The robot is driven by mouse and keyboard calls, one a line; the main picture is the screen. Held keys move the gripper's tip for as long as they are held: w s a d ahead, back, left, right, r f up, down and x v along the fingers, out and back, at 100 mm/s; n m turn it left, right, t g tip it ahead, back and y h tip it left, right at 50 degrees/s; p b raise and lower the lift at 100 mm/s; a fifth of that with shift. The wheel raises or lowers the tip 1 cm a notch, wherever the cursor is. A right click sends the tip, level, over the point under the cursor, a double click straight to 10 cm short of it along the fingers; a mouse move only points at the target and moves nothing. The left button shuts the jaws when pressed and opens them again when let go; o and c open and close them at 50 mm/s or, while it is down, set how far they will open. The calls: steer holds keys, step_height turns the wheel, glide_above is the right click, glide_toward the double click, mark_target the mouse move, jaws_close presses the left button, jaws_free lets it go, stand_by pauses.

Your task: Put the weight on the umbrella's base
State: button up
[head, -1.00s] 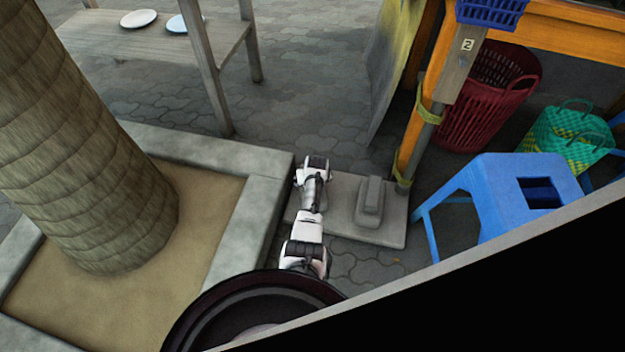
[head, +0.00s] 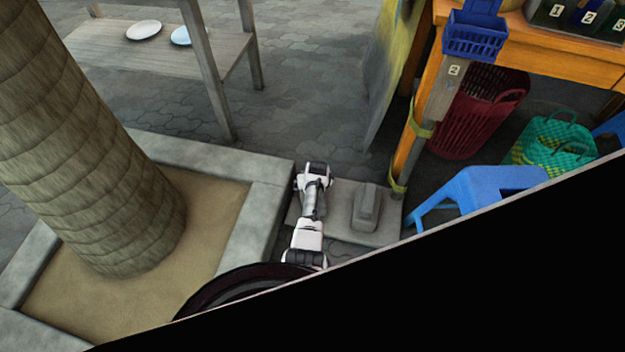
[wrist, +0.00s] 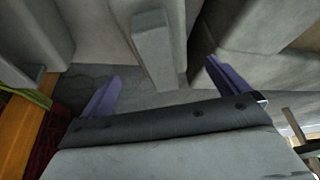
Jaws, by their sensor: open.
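In the head view a grey stepped block (head: 367,207) with a narrow raised top sits on a flat grey slab (head: 365,238), which looks like the umbrella's base. My gripper (head: 314,172) is over the slab's left side, left of that block. The wrist view shows my gripper (wrist: 162,84) open, its two purple fingers spread apart. A narrow grey bar (wrist: 154,48) stands between and beyond the fingers, probably part of a weight; no grip on it shows. My arm hides this spot in the head view.
A stone planter edge (head: 262,205) runs close on the left, around a thick trunk (head: 85,150). On the right are a pole (head: 430,115) strapped to an orange table (head: 540,45), a red basket (head: 478,110) and a blue stool (head: 480,190).

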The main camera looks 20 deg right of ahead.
steer(key=shift+p+v, duration=2.3)
steer(key=shift+v, duration=0.15)
steer(key=shift+r, duration=0.1)
